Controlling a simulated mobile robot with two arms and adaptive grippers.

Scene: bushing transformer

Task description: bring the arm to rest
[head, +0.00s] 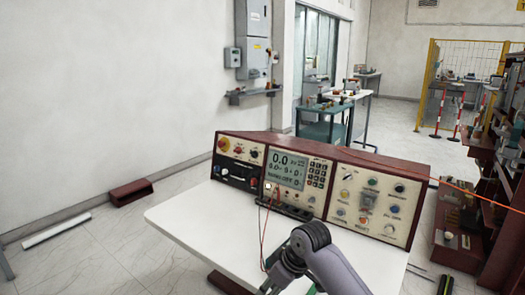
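One of my arms (318,258) rises from the bottom edge, bends at a dark round elbow joint and goes back down out of the picture. It lies over the near part of a white table (190,222). Neither gripper shows; the end of this arm is cut off at the bottom edge. A test console (318,184) with a lit display, knobs and buttons stands at the back of the table. The elbow is in front of the console, apart from it as far as I can see.
Thin red leads (264,235) hang from the console's front towards my arm. A dark red shelf rack (497,215) stands at the right. A teal cart (325,126) and a yellow barrier (430,85) are behind. The table's left part is clear.

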